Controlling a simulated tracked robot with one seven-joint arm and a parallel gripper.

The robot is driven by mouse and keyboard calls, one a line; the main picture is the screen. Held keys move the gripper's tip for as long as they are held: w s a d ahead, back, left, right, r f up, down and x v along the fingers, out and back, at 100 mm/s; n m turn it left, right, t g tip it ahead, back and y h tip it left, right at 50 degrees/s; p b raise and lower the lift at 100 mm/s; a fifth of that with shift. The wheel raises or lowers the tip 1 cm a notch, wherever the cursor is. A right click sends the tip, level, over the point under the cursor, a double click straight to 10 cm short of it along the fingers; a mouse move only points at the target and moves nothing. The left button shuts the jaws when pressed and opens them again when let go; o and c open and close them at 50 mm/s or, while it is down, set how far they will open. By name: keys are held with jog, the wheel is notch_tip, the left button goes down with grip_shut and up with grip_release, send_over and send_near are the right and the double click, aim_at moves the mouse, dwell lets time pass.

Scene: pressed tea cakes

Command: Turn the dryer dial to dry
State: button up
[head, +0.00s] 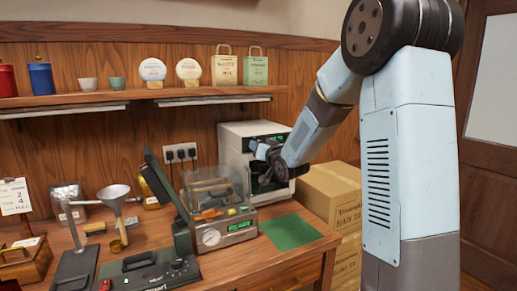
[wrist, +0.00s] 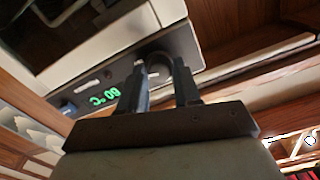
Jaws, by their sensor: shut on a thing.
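The dryer is a white box (head: 236,133) at the back of the counter. Its dark front panel fills the top of the wrist view (wrist: 180,48) at a steep tilt, with a lit green display (wrist: 105,97). My gripper (wrist: 162,75) is at this panel, its two dark fingers on either side of a round dark dial (wrist: 158,58) and shut on it. The dial's markings and pointer cannot be read. In the head view my gripper (head: 268,168) is in front of the dryer's face, and the dial is hidden behind it.
A clear-lidded machine (head: 218,190) stands just in front of and left of the dryer. A green mat (head: 290,232) lies clear at the counter's right. Cardboard boxes (head: 330,195) stand beyond the counter. A shelf (head: 130,97) with cups and bags runs above.

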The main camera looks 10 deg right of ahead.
jog(key=shift+d+m, duration=0.1)
jog(key=shift+m, duration=1.1)
jog(key=o, duration=1)
jog(key=shift+o, duration=0.2)
jog(key=v, duration=1.3)
jog(key=shift+s, duration=0.35)
jog(key=shift+d, duration=0.15)
